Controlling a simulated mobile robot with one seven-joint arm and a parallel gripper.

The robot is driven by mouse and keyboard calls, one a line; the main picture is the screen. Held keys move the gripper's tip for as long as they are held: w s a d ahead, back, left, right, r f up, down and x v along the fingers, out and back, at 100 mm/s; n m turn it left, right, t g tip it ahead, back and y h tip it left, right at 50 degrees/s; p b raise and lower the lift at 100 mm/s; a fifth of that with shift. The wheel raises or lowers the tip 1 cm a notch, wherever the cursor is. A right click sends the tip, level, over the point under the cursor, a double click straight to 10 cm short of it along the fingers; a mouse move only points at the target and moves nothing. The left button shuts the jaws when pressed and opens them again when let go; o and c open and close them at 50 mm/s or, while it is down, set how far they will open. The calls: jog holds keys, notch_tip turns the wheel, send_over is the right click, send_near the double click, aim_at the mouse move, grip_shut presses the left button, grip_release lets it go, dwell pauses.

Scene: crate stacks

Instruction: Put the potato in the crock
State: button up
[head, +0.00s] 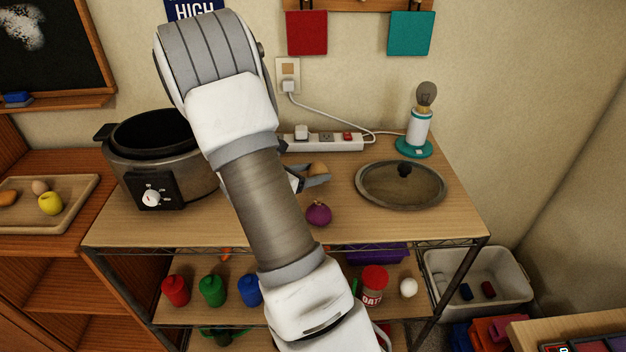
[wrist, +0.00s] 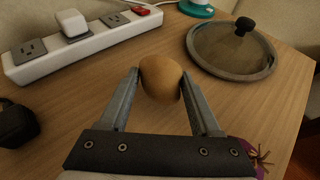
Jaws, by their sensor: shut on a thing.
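The potato (wrist: 160,80) is brown and rounded, held between the two fingertips of my gripper (wrist: 160,76) in the wrist view. In the head view the potato (head: 318,169) shows just right of my arm, with the gripper (head: 316,180) partly hidden behind the arm. Whether the potato touches the table cannot be told. The crock (head: 125,163) is a steel slow cooker with a black inside, open at the top, left of my arm. My arm hides its right side. Its glass lid (head: 385,203) lies on the tabletop to the right.
A purple onion (head: 318,214) sits near the table's front edge. A white power strip (head: 335,142) runs along the back, with a lamp (head: 415,135) at the back right. A tray (head: 75,218) with produce is on the left cabinet. Bare tabletop (head: 440,225) shows around the lid.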

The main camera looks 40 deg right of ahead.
jog(key=shift+f, duration=1.05)
jog(key=shift+f+b, duration=0.25)
jog(key=shift+b, duration=0.1)
jog(key=o, duration=1.5)
jog(key=shift+c, duration=0.2)
jog(key=shift+r, duration=0.15)
